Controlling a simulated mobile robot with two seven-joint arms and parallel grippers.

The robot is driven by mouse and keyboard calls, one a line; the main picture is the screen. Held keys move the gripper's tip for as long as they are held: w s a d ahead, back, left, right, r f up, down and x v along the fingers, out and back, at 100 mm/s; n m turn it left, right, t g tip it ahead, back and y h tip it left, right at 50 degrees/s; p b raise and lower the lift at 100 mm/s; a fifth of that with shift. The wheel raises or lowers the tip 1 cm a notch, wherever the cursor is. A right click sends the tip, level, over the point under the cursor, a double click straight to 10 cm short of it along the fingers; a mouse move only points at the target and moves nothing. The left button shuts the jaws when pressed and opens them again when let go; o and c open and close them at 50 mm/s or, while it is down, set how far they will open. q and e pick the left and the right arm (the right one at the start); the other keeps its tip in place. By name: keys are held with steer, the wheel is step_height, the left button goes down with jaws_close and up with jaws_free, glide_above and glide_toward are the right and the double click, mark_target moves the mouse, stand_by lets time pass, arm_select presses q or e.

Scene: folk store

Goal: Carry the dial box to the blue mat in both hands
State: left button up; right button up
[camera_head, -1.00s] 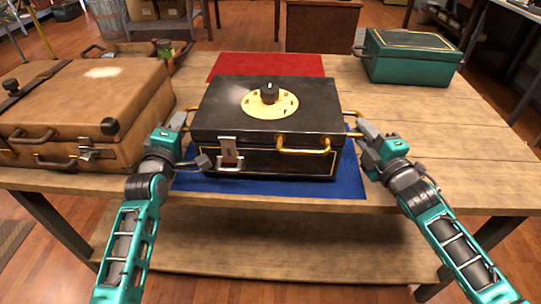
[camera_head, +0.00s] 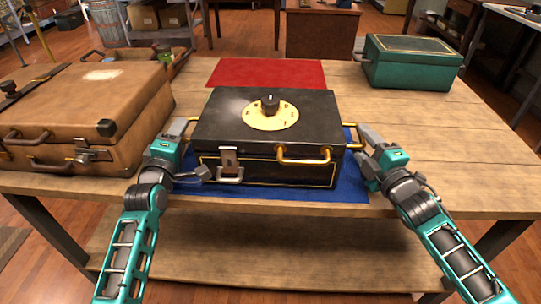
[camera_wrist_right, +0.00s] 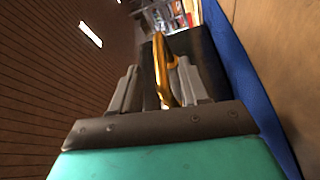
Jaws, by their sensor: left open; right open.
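The dial box (camera_head: 225,135), black with a cream dial and brass trim, sits upright on the blue mat (camera_head: 325,194), whose front and right edges show. A brass handle sticks out on each side. My left gripper (camera_head: 183,132) is open at the left side handle; its hold on the handle is partly hidden. My right gripper (camera_head: 365,144) is open at the right side handle. In the right wrist view, the open right gripper's fingers (camera_wrist_right: 162,85) stand on either side of the brass handle (camera_wrist_right: 162,65), with gaps showing.
A red mat (camera_head: 265,73) lies behind the box. A brown suitcase (camera_head: 90,95) stands to the left, close to my left arm. A green box (camera_head: 412,65) stands at the back right. The wooden table (camera_head: 455,140) is clear on the right.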

arm_select(q)
steer(key=s, duration=1.1)
steer(key=shift+s, duration=0.4)
arm_select(e)
steer(key=v, duration=1.2)
arm_select(q)
steer(key=shift+s+f, duration=0.1)
